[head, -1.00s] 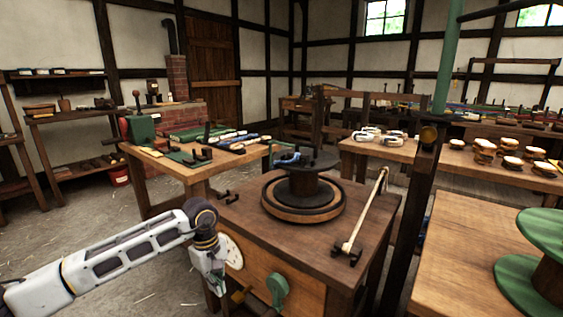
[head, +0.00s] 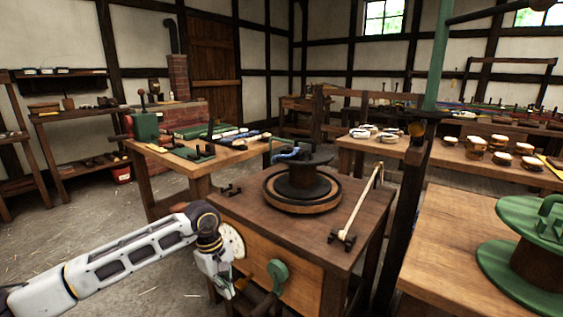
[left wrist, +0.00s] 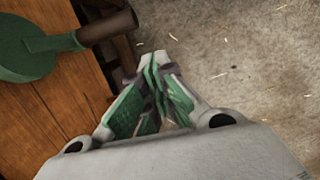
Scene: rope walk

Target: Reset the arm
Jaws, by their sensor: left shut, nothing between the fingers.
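My left gripper (head: 226,292) hangs at the front left of a wooden stand, low beside its front panel. In the left wrist view the gripper (left wrist: 150,62) has its green-padded fingers together with nothing between them, above the straw-strewn floor. A green crank (head: 278,274) with a wooden handle sits on the stand's front panel, just right of the gripper in the head view. The crank (left wrist: 40,45) shows at the upper left in the left wrist view, apart from the fingers. My right gripper is not in view.
The stand (head: 240,205) carries a dark spool (head: 304,180) on a round turntable and a slanted pale rod (head: 362,208). A bench with a green vise (head: 145,128) stands behind left. A green reel (head: 535,265) sits at the right. Open floor (head: 110,225) lies left.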

